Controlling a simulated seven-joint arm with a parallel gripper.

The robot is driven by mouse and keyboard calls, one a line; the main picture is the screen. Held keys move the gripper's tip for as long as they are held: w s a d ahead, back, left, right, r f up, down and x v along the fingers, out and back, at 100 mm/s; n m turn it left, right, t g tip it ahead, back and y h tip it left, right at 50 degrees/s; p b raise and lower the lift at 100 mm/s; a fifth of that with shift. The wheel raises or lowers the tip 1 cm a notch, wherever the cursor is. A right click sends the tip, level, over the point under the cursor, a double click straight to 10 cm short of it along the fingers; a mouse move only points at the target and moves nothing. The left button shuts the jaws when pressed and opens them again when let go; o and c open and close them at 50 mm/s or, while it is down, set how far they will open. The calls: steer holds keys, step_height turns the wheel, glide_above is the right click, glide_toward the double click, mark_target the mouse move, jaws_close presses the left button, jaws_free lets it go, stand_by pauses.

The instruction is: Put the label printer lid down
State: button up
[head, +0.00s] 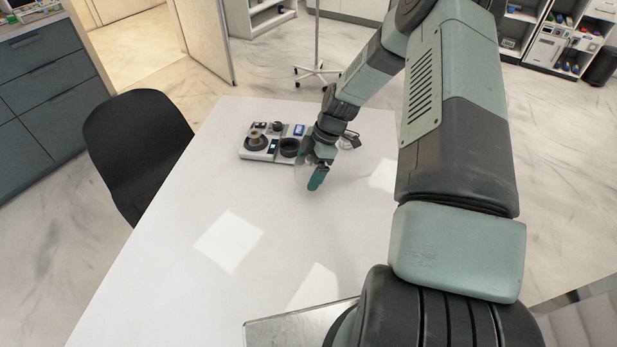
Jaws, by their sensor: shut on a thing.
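The label printer (255,153) is a low pale device with dark round parts and a small blue patch, near the far end of the white table. My gripper (312,178) is just right of it, pointing down, with a teal fingertip showing. It is shut on a thin, clear piece (302,174), which looks like the label printer lid. The piece is faint and partly hidden by my gripper. I cannot tell whether it touches the printer or the table.
The white table (170,270) is bare in its middle and near left, apart from bright reflections. A black chair (135,140) stands against its left side. A dark item (350,139) lies behind my gripper. A metal-edged panel (290,330) is at the near edge.

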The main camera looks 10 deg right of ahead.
steer(key=shift+f, duration=1.75)
steer(key=shift+f, duration=0.1)
steer(key=o, duration=0.7)
steer(key=shift+c, duration=0.2)
steer(key=v, duration=1.1)
steer(key=shift+r, duration=0.25)
steer(key=shift+d+r, duration=0.1)
steer(key=shift+r, duration=0.3)
